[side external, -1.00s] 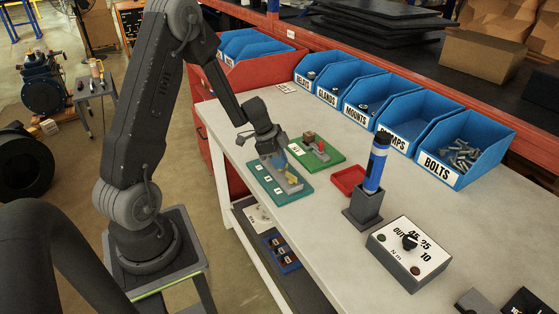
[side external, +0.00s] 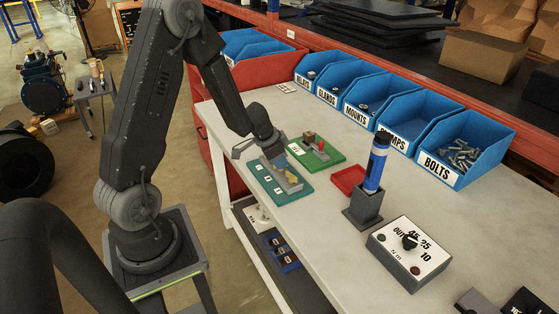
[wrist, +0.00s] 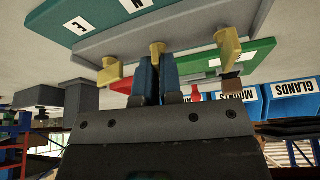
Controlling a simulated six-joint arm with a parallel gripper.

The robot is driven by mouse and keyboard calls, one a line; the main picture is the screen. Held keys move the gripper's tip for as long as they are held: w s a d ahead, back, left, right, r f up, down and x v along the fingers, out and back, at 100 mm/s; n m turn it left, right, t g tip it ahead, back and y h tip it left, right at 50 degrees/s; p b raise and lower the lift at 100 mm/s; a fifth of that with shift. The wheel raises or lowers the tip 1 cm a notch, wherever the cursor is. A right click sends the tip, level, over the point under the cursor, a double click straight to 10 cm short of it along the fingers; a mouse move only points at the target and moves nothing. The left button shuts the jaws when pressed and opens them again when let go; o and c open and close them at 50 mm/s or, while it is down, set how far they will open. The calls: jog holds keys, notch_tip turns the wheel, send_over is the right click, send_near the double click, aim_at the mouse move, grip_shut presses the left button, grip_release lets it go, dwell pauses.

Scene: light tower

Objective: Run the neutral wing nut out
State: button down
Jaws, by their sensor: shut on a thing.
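A teal board (side external: 297,194) carries a grey block (side external: 291,184) with yellow wing nuts. In the wrist view the wing nuts stand in a row: the left one (wrist: 110,73), the middle one (wrist: 157,50) and the right one (wrist: 227,46). White labels E (wrist: 79,26) and N (wrist: 136,4) show on the board; the middle wing nut appears to line up with N. My gripper (wrist: 157,62) has its blue fingers closed about the middle wing nut, hiding its lower part in that view. In the side view my gripper (side external: 276,160) is over the block, with its fingertips partly hidden.
A green board (side external: 327,162) with a red-handled part lies just behind. A red tray (side external: 347,181), a blue tool in a dark stand (side external: 364,206) and a dial box (side external: 408,252) are to the right. Blue bins (side external: 405,119) line the back.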

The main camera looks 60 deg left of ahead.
jog(key=shift+d+n+y, duration=0.1)
jog(key=shift+n+y, duration=0.5)
jog(key=shift+n, duration=1)
jog(key=shift+f+n+y, duration=0.1)
jog(key=shift+n+y, duration=0.2)
jog(key=shift+n, duration=0.5)
jog(key=c, duration=1.3)
grip_release()
jog(key=shift+m, duration=0.5)
